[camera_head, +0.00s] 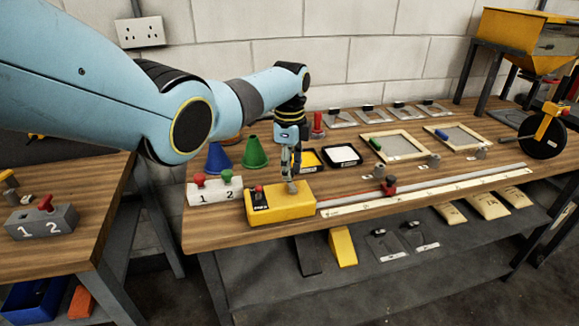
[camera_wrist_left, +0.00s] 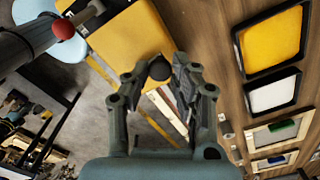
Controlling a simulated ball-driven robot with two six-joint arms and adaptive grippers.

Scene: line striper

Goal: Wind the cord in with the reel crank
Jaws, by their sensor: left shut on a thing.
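A yellow box (camera_head: 281,208) with a dark panel and red knob on top sits at the near left of the wooden workbench; it also shows in the left wrist view (camera_wrist_left: 132,42). My left gripper (camera_head: 291,184) reaches down from above onto the right part of this box. In the left wrist view its fingers (camera_wrist_left: 165,70) are shut on a small black round knob (camera_wrist_left: 159,69) at the box's edge. The knob looks like the crank's handle, but the crank arm is hidden. I cannot make out any cord. My right gripper is in neither view.
A white box marked 1 and 2 (camera_head: 214,191) with red and green knobs stands just left of the yellow box. A green cone (camera_head: 254,154) and paint trays (camera_head: 342,155) stand behind.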

